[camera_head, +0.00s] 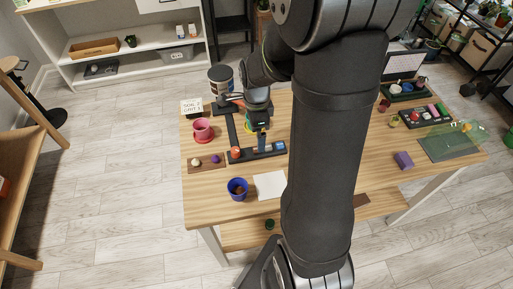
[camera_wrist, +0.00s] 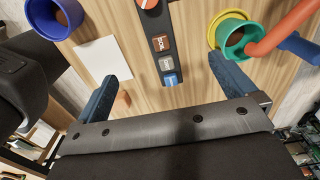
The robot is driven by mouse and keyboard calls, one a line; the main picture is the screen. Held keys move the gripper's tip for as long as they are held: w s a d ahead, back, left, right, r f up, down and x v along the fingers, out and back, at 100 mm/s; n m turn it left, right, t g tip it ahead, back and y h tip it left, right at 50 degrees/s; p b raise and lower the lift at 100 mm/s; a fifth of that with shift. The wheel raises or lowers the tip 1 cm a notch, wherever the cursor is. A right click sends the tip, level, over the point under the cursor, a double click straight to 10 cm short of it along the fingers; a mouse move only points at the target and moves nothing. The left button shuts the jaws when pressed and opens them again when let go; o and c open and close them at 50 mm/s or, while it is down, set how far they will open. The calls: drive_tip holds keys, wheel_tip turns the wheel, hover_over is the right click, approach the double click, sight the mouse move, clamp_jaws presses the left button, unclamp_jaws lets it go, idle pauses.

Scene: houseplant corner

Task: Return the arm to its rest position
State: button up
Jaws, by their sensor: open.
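My gripper (camera_head: 262,141) hangs over the left half of the wooden table, fingers down, above the dark strip with buttons. In the wrist view my gripper (camera_wrist: 164,70) has its two blue fingers spread wide apart, with nothing between them. Behind the fingers lie the wooden table top (camera_wrist: 195,75) and the dark strip (camera_wrist: 152,42) with small labelled blocks. My dark arm crosses the middle of the head view and hides part of the table.
A blue pot (camera_head: 237,188) and a white sheet (camera_head: 270,185) lie near the front edge. A pink pot (camera_head: 202,131) stands at the left. A green pot (camera_wrist: 236,38) is close to the right finger in the wrist view. A purple block (camera_head: 403,160) sits right.

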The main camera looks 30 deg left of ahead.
wheel_tip(320, 180, up, 10)
idle(0.5)
drive_tip(key=shift+f, duration=0.1)
wheel_tip(320, 180, down, 9)
drive_tip(key=shift+r, duration=2.55)
